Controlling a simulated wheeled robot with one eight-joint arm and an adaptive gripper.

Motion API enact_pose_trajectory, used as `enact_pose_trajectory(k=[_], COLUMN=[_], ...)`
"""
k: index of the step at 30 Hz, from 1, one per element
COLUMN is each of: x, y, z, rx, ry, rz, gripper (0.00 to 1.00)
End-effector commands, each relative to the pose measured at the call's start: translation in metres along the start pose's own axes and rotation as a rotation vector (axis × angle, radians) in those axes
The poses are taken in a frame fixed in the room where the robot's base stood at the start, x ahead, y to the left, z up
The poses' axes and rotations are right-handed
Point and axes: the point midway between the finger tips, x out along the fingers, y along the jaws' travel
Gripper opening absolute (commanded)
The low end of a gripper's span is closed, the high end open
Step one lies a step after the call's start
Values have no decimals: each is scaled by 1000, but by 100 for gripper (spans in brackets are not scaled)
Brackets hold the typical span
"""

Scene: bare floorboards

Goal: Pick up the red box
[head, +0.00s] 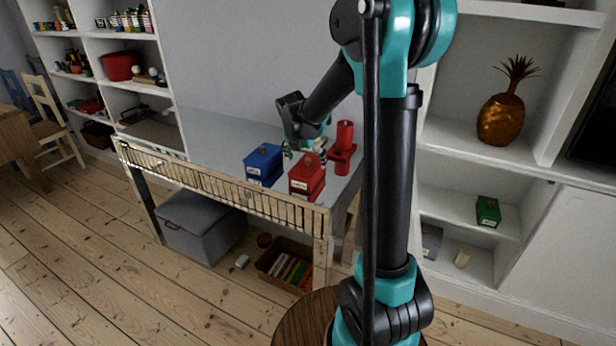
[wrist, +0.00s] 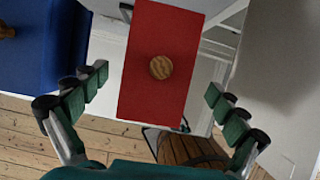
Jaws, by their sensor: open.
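The red box (head: 307,178) stands near the front edge of the desk, with a pale label on its front. In the wrist view its red top (wrist: 158,40) with a round wooden knob (wrist: 161,67) lies between and beyond the fingers. My gripper (wrist: 157,92) is open, with a finger on each side of the box's near end and nothing held. In the head view my gripper (head: 306,148) is above and just behind the box; I cannot tell whether it touches it.
A blue box (head: 264,163) stands close to the left of the red one. A red cylindrical object (head: 343,148) stands to the right behind. The desk top (head: 205,135) is clear at left. A shelf unit (head: 470,140) stands at right, and a round wooden stool (head: 300,320) is in front.

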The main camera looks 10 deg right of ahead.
Motion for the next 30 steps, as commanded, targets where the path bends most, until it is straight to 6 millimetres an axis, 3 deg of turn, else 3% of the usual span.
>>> enact_pose_trajectory(k=[10, 20, 30], x=[43, 49, 49], y=[2, 2, 2], z=[0, -1, -1], rx=[1, 0, 0], ry=[0, 0, 0], rz=[0, 0, 0], gripper=[97, 97, 55])
